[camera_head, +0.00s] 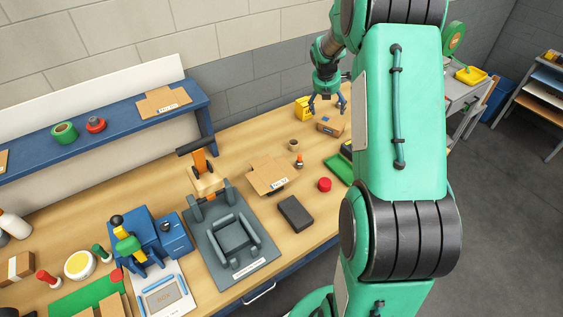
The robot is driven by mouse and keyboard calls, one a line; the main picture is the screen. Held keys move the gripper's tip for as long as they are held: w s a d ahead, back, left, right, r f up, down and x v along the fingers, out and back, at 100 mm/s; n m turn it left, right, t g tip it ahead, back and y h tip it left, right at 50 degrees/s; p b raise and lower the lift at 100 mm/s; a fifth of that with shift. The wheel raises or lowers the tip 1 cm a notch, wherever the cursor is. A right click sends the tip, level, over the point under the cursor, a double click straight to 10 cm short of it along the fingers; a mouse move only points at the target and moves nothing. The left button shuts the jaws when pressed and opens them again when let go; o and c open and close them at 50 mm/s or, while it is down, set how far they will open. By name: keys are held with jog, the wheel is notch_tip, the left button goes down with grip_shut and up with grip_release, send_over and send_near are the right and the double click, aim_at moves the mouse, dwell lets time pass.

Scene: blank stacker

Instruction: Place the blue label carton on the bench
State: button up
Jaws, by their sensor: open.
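My gripper (327,103) is open at the back of the bench (239,133), with its fingers pointing down. A small brown carton (331,126) sits on the bench just below the fingers. In the picture the fingertips come close to it, but I cannot tell whether they touch. A brown carton (266,172) with a white and blue label lies at mid-bench. Another brown carton (160,99) with a pale label lies on the blue shelf. The labels are too small to read, so I cannot tell for sure which is the blue label carton.
A yellow item (302,108) stands left of the gripper. A grey fixture (231,237), a dark block (295,213), a red round item (324,184) and a blue machine (158,236) occupy the bench. Bare wood shows between them. My arm hides part of the bench's right side.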

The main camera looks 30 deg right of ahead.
jog(key=s+a+r+m+t, duration=0.1)
jog(key=s+a+r+m, duration=0.3)
jog(key=a+r, duration=0.4)
jog(key=s+a+r+m+y, duration=0.1)
jog(key=s+a+r+m, duration=0.3)
jog(key=a, duration=0.7)
jog(key=s+a+r+m+t, duration=0.1)
jog(key=s+a+r+m, duration=0.2)
jog(key=a+r, duration=0.55)
jog(key=s+a+r+m+t+y, duration=0.1)
jog(key=s+a+m, duration=0.9)
jog(key=s+a, duration=1)
jog(key=s+y, duration=0.1)
jog(key=s, duration=0.3)
jog(key=shift+a+m+y, duration=0.4)
